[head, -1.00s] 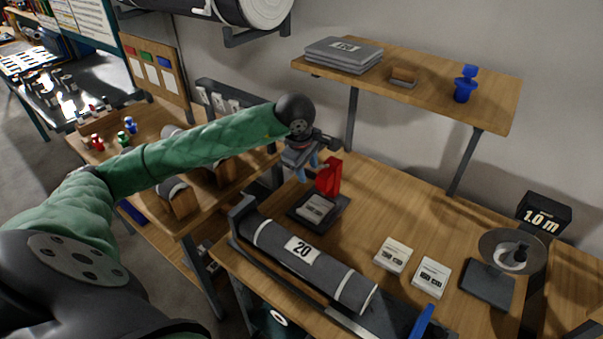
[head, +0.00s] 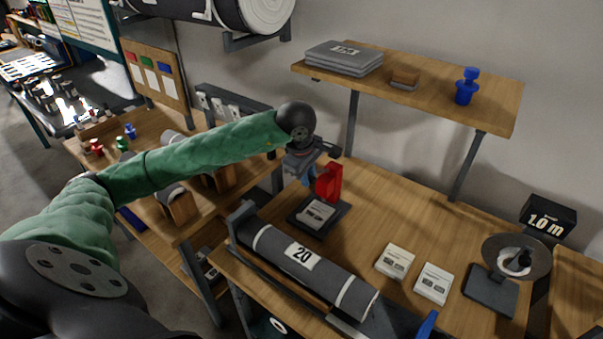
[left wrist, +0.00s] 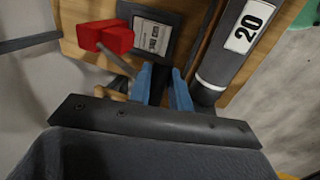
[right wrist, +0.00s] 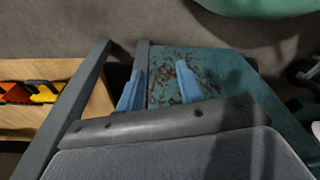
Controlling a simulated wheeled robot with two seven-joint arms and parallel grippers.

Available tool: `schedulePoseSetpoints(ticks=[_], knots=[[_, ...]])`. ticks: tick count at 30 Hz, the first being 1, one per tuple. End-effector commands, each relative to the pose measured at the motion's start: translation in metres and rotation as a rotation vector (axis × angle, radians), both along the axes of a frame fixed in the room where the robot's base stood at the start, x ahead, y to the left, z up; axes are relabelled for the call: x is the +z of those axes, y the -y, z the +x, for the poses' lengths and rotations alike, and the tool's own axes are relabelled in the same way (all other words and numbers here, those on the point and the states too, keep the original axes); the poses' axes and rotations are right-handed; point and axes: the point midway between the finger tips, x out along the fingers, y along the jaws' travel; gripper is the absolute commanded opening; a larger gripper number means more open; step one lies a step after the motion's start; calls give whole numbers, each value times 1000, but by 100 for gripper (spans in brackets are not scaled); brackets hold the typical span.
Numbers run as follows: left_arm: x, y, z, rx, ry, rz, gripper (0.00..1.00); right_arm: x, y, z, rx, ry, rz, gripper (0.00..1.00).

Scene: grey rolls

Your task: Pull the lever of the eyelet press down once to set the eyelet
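The eyelet press is a red body (head: 330,183) on a dark base (head: 340,216) with a pale label, near the back of the wooden bench. In the left wrist view the red body (left wrist: 106,37) has a thin grey lever rod (left wrist: 118,62) slanting toward my left gripper. My left gripper (head: 309,181) is just left of the red body in the head view. My right gripper (right wrist: 159,73) is open and empty, away from the press.
A grey roll (head: 340,278) marked 20 lies in front of the press. Two white cards (head: 395,261) (head: 433,283) lie right of it. A shelf (head: 440,92) overhangs the back. A stand with a disc (head: 490,290) is at right. Bench between is clear.

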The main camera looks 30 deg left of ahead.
Motion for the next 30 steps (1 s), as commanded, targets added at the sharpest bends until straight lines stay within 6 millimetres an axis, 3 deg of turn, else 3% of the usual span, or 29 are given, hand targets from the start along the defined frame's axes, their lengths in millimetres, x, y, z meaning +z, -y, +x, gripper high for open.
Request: schedulePoseSetpoints(ticks=[20,30], knots=[[-15,-1,-7,0,0,0,11,-21,-1,1,0,2,1,36],[-15,0,-8,0,0,0,11,-21,-1,1,0,2,0,36]])
